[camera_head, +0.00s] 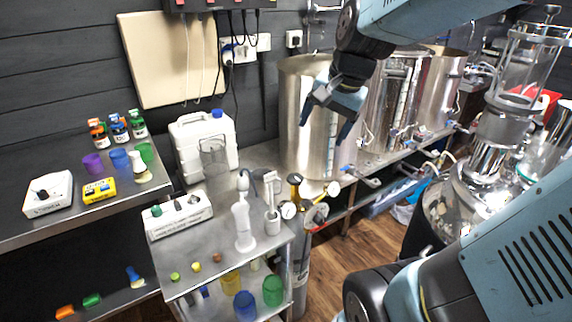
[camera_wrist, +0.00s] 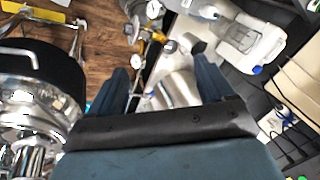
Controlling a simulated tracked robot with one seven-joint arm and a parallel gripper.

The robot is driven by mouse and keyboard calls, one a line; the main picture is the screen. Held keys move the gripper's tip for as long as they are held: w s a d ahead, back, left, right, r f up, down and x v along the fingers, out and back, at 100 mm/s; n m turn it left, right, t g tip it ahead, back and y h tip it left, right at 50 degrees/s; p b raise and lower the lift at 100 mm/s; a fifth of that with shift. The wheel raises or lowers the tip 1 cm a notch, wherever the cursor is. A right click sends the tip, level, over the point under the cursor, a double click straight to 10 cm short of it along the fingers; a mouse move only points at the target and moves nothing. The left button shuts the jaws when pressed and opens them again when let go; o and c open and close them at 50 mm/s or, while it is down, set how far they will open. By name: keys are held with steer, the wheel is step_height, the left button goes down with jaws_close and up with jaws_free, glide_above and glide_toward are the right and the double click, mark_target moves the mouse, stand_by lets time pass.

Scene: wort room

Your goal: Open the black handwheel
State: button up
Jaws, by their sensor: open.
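The black handwheel (camera_head: 295,179) appears as a small dark knob on a brass valve beside the metal shelf. A dark round part that appears to be the same handwheel (camera_wrist: 195,43) shows in the wrist view, close to the right fingertip in the picture. The brass fitting (camera_wrist: 160,37) and its gauges lie to the left of it. My gripper (camera_head: 324,129) is open and empty. It hangs in front of a steel pot, above the valve and apart from it. The fingers (camera_wrist: 162,65) also show in the wrist view, with nothing between them.
Large steel pots (camera_head: 310,145) stand close behind my gripper. Pressure gauges (camera_head: 288,210) sit just in front of the handwheel. The shelf (camera_head: 210,240) at the left holds glassware, and a white jug (camera_head: 205,145) stands behind it.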

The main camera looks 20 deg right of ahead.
steer(key=w+d+f+m+g+y, duration=0.1)
steer(key=w+d+f+m, duration=0.1)
steer(key=w+f+m, duration=0.45)
steer(key=m+y, duration=0.1)
steer(key=m, duration=0.8)
glide_toward(296, 176)
steer(key=shift+g, duration=0.4)
steer(key=x, duration=0.8)
steer(key=shift+w+a+f, duration=0.1)
steer(key=shift+w+f, duration=0.1)
steer(key=shift+w, duration=0.05)
steer(key=shift+c, duration=0.2)
steer(key=c, duration=0.9)
steer(key=shift+c, duration=0.5)
steer(key=shift+r, duration=0.1)
